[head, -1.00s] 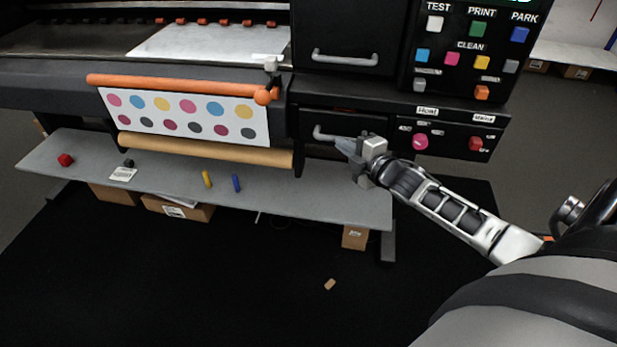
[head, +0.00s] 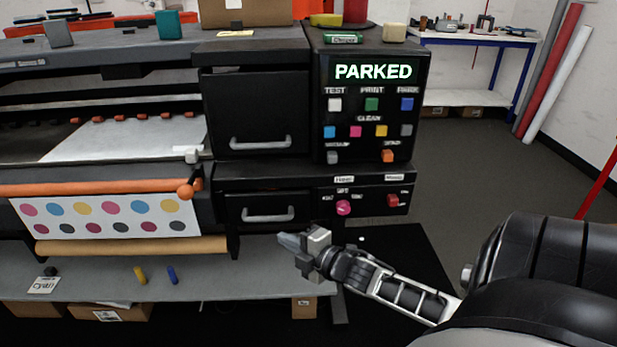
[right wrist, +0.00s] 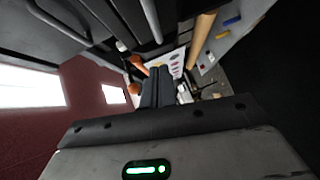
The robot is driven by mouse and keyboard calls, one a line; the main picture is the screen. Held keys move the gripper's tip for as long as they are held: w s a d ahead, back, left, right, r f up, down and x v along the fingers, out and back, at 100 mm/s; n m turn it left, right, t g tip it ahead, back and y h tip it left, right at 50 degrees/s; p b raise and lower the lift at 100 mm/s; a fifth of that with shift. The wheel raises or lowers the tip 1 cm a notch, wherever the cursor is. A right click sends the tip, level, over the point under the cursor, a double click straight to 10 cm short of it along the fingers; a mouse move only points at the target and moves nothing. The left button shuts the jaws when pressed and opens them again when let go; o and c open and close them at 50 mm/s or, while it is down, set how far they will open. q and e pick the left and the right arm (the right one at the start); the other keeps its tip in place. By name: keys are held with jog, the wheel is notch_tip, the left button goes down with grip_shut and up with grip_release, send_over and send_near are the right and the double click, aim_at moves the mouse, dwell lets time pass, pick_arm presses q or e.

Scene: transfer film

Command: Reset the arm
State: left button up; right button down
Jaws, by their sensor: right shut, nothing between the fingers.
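My right gripper (head: 290,241) is in front of the printer, just below the lower drawer handle (head: 268,215) and apart from it as far as I can tell. Its fingers are together with nothing between them. In the right wrist view the closed dark fingers (right wrist: 157,88) point toward the printed sheet with coloured dots (right wrist: 178,62). My right arm reaches in from the lower right in the head view. The printer's display (head: 374,72) reads PARKED above its coloured buttons. My left gripper is not in view.
The printed sheet (head: 105,217) hangs at the printer's front left, above a tan roll (head: 130,246). A grey shelf (head: 215,273) below holds a yellow and a blue piece. Boxes lie under it. Open floor (head: 490,190) is at the right, before a blue-framed table (head: 515,85).

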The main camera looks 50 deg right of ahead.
jog(key=s, duration=0.5)
jog(key=shift+s+r, duration=0.1)
jog(key=shift+r, duration=0.3)
jog(key=s+a+f+m+g, duration=0.1)
jog(key=s+a+f+m, duration=0.1)
jog(key=a, duration=0.6)
jog(key=s+a+f+m+g+y, duration=0.1)
jog(key=s+a+m+g, duration=0.1)
jog(key=s+a+m, duration=0.2)
jog(key=s+a+f+m+g+y, duration=0.1)
jog(key=s+a+m, duration=0.3)
jog(key=a+m, duration=0.4)
jog(key=a+f+g, duration=0.1)
jog(key=a, duration=0.4)
jog(key=shift+a+f, duration=0.2)
jog(key=shift+f, duration=0.15)
